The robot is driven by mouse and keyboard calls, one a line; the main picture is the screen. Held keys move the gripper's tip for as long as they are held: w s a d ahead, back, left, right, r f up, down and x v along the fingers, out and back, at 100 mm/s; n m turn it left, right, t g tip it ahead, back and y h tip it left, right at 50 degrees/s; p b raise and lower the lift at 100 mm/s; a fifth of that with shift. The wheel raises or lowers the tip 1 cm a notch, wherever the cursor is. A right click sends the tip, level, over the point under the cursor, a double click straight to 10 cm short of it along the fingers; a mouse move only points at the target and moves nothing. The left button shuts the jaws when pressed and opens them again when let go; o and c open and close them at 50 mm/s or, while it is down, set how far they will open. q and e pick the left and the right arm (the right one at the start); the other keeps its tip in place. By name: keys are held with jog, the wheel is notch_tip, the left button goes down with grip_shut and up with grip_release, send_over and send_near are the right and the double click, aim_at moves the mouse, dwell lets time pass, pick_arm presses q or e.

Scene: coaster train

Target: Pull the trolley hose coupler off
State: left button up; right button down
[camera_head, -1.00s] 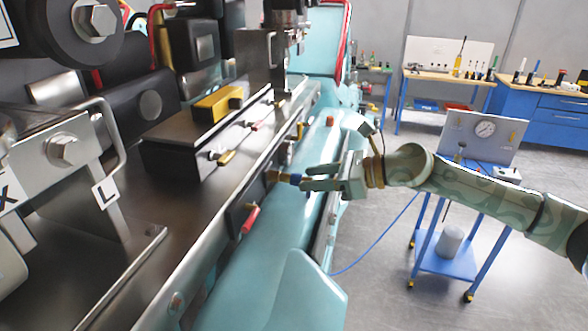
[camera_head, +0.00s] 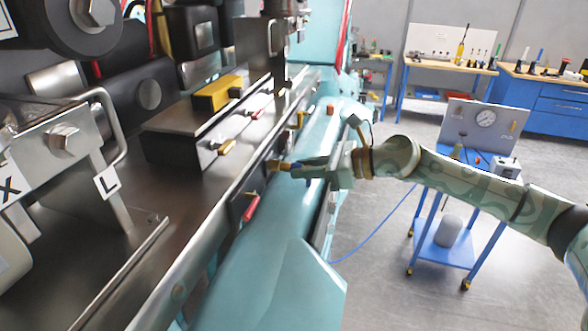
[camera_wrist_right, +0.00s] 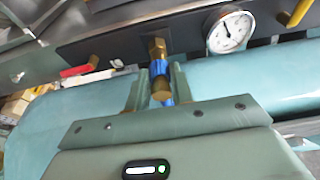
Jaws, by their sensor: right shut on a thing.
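The hose coupler (camera_wrist_right: 162,88), brass with blue parts, sits between my right gripper's (camera_wrist_right: 160,85) two green-grey fingers in the right wrist view. It lines up with a brass fitting (camera_wrist_right: 158,48) on the dark panel; I see no clear gap between them. In the head view the fitting (camera_head: 275,165) is at the fingertips of my right gripper (camera_head: 297,167), which is shut on the coupler and mostly hides it. A blue hose (camera_head: 380,234) hangs below and runs toward the blue trolley (camera_head: 440,255). My left gripper is not in view.
A gauge (camera_wrist_right: 230,31) sits right of the fitting, a red-handled valve (camera_wrist_right: 80,70) left. The teal beam (camera_head: 265,245) runs below the panel. The trolley carries a gauge board (camera_head: 487,130). Workbenches stand behind; grey floor is open around the trolley.

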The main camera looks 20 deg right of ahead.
jog(key=shift+s+d, duration=0.1)
jog(key=shift+d, duration=0.15)
dwell(0.3)
jog(key=shift+s+d+f+b, duration=0.1)
jog(key=shift+s+d+b, duration=0.25)
jog(key=shift+d+b, duration=0.25)
jog(key=shift+s+d+b, duration=1.15)
jog(key=shift+d+b, duration=0.25)
jog(key=shift+b, duration=0.55)
jog(key=shift+s+d, duration=0.2)
jog(key=shift+r, duration=0.25)
